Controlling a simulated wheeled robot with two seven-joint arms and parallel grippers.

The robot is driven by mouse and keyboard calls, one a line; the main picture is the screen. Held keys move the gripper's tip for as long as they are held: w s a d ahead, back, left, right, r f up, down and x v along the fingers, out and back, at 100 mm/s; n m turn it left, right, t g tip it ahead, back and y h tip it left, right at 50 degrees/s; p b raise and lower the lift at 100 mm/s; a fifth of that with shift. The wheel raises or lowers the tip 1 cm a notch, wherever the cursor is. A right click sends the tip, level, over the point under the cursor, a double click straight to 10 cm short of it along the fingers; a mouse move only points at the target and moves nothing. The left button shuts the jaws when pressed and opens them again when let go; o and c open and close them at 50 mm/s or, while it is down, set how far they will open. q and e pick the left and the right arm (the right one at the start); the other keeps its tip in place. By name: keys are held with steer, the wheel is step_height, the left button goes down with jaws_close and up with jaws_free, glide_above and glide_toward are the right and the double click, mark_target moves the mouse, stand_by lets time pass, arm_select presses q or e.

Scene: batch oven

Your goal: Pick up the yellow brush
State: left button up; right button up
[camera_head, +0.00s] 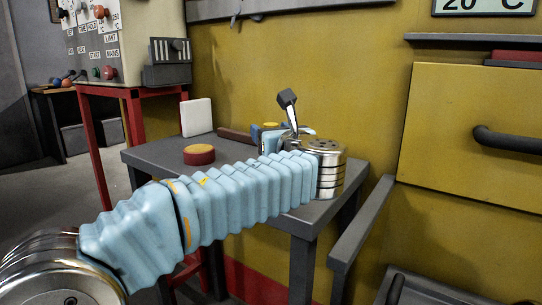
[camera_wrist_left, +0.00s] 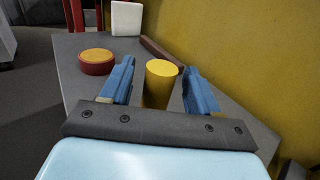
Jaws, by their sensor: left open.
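A plain yellow cylinder (camera_wrist_left: 160,84), which appears to be the yellow brush, stands on the grey table between the fingers of my left gripper (camera_wrist_left: 159,68). The blue fingers are open, one on each side of it, with a visible gap; I cannot tell whether either touches it. Its lower part is hidden behind the gripper body. In the head view my left arm reaches from the lower left over the table, and the left gripper (camera_head: 272,133) is mostly hidden behind its wrist. Only a bit of yellow shows there. My right gripper is in neither view.
A round red piece with a yellow top (camera_head: 199,154) sits left on the table (camera_head: 150,157). A white block (camera_head: 196,117) and a dark brown bar (camera_head: 235,136) are near the back. The yellow wall is close behind. A drawer handle (camera_head: 505,140) sticks out at right.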

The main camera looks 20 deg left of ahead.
arm_select(q)
steer(key=shift+w+a, duration=0.2)
steer(key=shift+w, duration=0.05)
jaws_close()
stand_by(0.3)
